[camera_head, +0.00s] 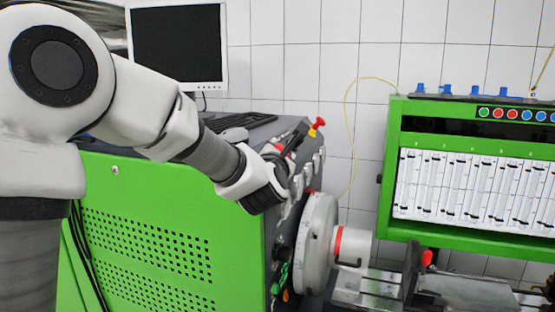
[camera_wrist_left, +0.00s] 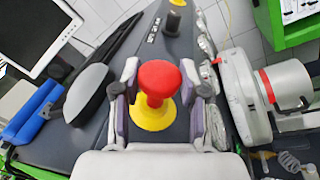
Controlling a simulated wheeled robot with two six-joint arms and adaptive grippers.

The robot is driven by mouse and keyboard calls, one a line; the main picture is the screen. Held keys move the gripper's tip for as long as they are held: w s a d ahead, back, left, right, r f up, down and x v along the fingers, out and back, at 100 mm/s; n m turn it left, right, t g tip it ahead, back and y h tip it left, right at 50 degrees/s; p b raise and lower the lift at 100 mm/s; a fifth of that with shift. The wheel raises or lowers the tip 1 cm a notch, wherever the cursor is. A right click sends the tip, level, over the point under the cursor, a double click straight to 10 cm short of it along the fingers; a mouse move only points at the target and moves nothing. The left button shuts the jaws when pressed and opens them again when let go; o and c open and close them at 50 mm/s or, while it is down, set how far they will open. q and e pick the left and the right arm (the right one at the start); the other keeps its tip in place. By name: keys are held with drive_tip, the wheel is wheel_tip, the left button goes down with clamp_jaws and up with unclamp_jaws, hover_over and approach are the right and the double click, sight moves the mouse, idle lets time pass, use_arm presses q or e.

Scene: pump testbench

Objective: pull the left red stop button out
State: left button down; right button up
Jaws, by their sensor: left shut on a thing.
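The left red stop button (camera_wrist_left: 159,77) has a round red cap on a yellow base (camera_wrist_left: 153,115) on the dark sloping panel. In the left wrist view it stands between the fingers of my left gripper (camera_wrist_left: 160,90), which is shut on the red cap. Another red and yellow button (camera_head: 317,126) shows farther along the panel in the head view. My right gripper is not in view.
A monitor (camera_head: 178,45) and keyboard (camera_head: 240,121) are on top of the green cabinet (camera_head: 150,235). A black knob (camera_wrist_left: 173,21) stands beyond the button. A round grey pump part (camera_head: 317,243) is beside the panel. A green gauge rack (camera_head: 470,240) stands right.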

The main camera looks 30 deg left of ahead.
use_arm(q)
drive_tip(key=c, duration=0.6)
unclamp_jaws()
drive_tip(key=shift+w+r, duration=0.1)
drive_tip(key=shift+w+a+f, duration=0.15)
drive_tip(key=shift+w+f, duration=0.05)
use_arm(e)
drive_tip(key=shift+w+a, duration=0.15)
